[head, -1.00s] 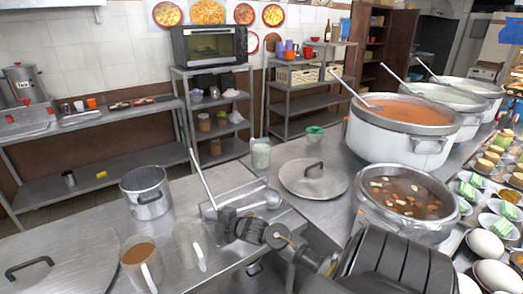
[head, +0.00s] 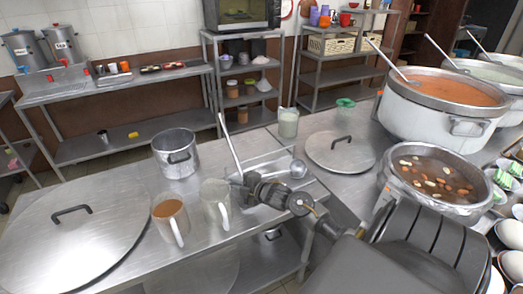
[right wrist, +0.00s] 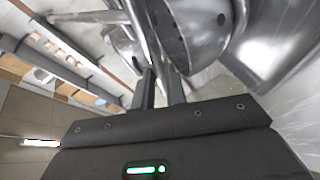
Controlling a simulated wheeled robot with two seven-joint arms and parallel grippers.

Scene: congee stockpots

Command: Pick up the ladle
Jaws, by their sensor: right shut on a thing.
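The ladle (head: 230,143) is a thin metal rod that rises tilted to the left from my right gripper. My right gripper (head: 241,188) is shut on it at the steel tray (head: 262,165) on the counter. A round metal bowl (head: 298,170) shows just right of the gripper; the gripper hides how it joins the rod. In the right wrist view a large shiny bowl (right wrist: 190,28) is close beyond the fingers (right wrist: 161,88). My left gripper is not in view.
A glass jug (head: 216,205) and a mug of brown liquid (head: 170,222) stand left of the gripper. An empty pot (head: 175,155) is behind them. A flat lid (head: 340,152) and a stew pot (head: 432,180) are at the right; a large lid (head: 70,240) lies at the left.

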